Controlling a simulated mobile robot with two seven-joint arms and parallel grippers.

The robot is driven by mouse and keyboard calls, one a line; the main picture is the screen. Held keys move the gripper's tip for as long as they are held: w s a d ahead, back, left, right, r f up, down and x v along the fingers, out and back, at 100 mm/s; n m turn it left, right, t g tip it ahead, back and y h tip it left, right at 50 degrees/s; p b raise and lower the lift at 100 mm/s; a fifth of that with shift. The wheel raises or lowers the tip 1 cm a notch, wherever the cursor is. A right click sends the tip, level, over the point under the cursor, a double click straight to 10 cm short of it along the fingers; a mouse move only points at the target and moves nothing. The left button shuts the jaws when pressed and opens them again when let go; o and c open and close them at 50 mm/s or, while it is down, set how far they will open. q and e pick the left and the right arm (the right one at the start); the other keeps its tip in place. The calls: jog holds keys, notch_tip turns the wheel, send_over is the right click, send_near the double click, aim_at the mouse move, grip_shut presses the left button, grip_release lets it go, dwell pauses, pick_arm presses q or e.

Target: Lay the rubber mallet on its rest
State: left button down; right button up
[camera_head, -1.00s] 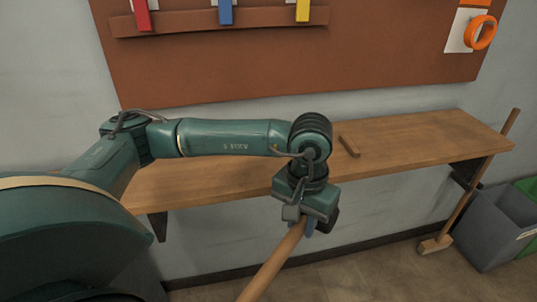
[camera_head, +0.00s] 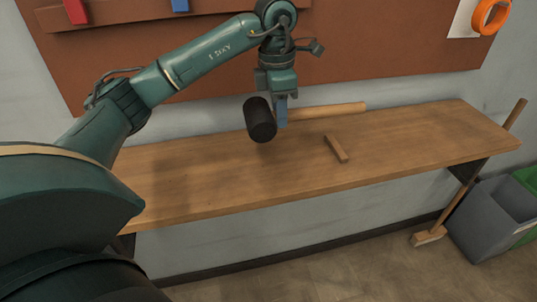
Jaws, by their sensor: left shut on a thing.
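The rubber mallet has a black cylindrical head (camera_head: 259,120) and a pale wooden handle (camera_head: 335,109) that points right. My left gripper (camera_head: 282,113) points down and is shut on the handle close to the head. The mallet is held roughly level over the back part of the wooden shelf (camera_head: 210,186). A short wooden bar (camera_head: 336,149), which looks like the rest, lies on the shelf in front of the handle and to the right of the head. The mallet and the bar are apart. My right gripper is not in view.
A brown board with coloured tools, a red one (camera_head: 76,12) and a blue one (camera_head: 180,5), hangs behind the shelf. An orange ring (camera_head: 491,15) hangs at upper right. A broom (camera_head: 458,206) and a grey bin (camera_head: 490,222) stand right. The shelf is otherwise clear.

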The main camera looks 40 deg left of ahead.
pick_arm(q)
jog(key=shift+w+a+f, duration=0.1)
jog(key=shift+f, duration=0.2)
jog(key=shift+n, duration=0.3)
notch_tip(320, 180, down, 9)
jog(key=shift+r+p, duration=0.15)
jog(key=shift+p, duration=0.25)
jog(key=shift+f, duration=0.2)
jog(key=shift+f, duration=0.2)
jog(key=c, duration=1.2)
grip_release()
jog(key=shift+o, duration=0.2)
jog(key=shift+r, duration=0.1)
